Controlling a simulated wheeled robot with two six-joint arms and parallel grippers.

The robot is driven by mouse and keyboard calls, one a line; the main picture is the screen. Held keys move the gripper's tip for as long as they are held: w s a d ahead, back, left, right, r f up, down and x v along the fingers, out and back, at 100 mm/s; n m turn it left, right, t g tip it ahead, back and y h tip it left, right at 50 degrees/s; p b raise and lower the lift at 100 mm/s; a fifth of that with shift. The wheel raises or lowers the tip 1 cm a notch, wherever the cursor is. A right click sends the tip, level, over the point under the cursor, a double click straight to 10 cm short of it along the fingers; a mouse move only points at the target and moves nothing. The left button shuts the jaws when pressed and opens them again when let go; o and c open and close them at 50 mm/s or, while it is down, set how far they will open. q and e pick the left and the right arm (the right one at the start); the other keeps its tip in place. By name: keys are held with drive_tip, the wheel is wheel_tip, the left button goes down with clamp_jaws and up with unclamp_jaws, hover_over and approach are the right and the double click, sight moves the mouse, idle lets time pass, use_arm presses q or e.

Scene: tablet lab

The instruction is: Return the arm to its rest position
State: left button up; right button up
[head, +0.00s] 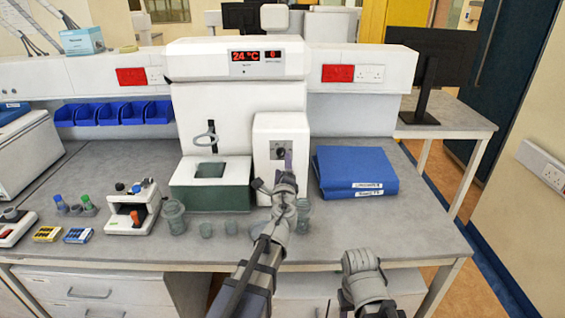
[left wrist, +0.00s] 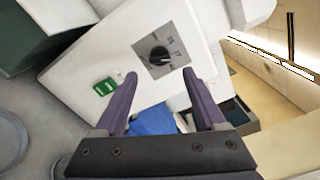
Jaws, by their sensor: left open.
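My left gripper (head: 286,178) is in front of the white control box of the tablet machine, just below its dial (head: 280,152). In the left wrist view my left gripper (left wrist: 159,75) is open, with nothing between its dark fingers. The dial (left wrist: 160,54), a black knob on a grey plate, shows just beyond the fingertips; I cannot tell the exact gap. The machine's red display (head: 256,56) reads 24 °C and 0. Part of my right arm shows at the lower right in the head view, but its fingers do not show.
A blue binder stack (head: 355,172) lies right of the control box. Several jars stand along the bench front, including one at the left (head: 174,217); my left arm partly covers others. A small white device (head: 133,207) stands further left. The bench's front right is clear.

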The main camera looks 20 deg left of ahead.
use_arm(q)
drive_tip(key=v, duration=0.3)
drive_tip(key=s+d+f+n+g+y, duration=0.1)
drive_tip(key=s+d+f+n+g, duration=0.1)
drive_tip(key=s+f+n+g, duration=0.95)
drive_tip(key=s+d+f+n+g+h, duration=0.2)
drive_tip(key=s+d+f, duration=0.3)
drive_tip(key=s, duration=0.3)
drive_tip(key=s+d+f+n+g+h, duration=0.2)
drive_tip(key=s+d+f+g, duration=0.2)
drive_tip(key=s+d, duration=0.3)
drive_tip(key=shift+s+f+h, duration=0.4)
drive_tip(key=shift+s+f, duration=0.3)
drive_tip(key=shift+s, duration=0.1)
drive_tip(key=shift+n, duration=0.25)
